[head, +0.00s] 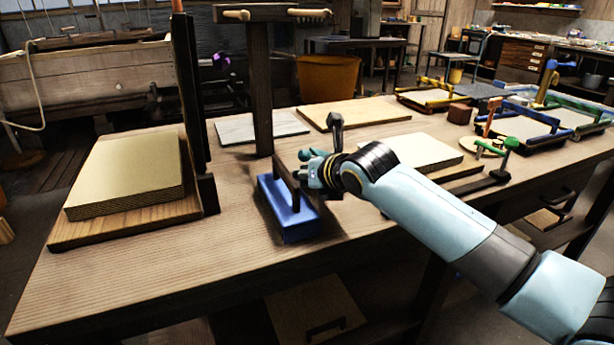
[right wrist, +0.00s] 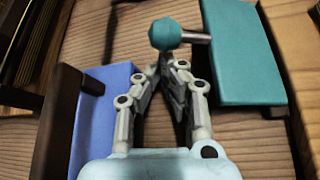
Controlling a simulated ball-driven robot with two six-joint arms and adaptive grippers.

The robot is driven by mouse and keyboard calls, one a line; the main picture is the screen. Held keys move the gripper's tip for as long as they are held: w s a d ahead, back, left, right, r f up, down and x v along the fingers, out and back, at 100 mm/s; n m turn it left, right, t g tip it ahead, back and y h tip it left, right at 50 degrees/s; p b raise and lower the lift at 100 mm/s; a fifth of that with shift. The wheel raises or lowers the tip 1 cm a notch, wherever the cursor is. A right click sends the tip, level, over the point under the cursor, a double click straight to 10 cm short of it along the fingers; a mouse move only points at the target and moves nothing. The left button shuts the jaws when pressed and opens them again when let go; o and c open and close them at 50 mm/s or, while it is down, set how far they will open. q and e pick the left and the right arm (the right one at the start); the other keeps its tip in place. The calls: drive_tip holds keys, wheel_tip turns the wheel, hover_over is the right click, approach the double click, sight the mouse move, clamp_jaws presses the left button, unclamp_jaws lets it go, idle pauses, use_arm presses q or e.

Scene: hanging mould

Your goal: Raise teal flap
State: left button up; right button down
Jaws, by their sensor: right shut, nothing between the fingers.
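The teal flap (right wrist: 243,52) is a flat panel in the upper right of the right wrist view. A short metal rod joins it to a round teal knob (right wrist: 166,34). My right gripper (right wrist: 174,64) is shut and empty, its fingertips just below the knob in that view; I cannot tell whether they touch it. In the head view my right gripper (head: 312,170) is over the bench, close above a blue block (head: 288,212). The arm and gripper hide most of the flap there. My left gripper is not in view.
The blue block with a dark bar also shows left of my fingers in the right wrist view (right wrist: 98,110). A dark post (head: 259,95) stands behind on the wooden bench (head: 150,262). A thick board (head: 128,172) lies left. The bench's front left is clear.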

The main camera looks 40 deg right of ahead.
drive_tip(key=shift+r, duration=0.1)
drive_tip(key=shift+d+r+m, duration=0.1)
drive_tip(key=shift+r+m, duration=0.2)
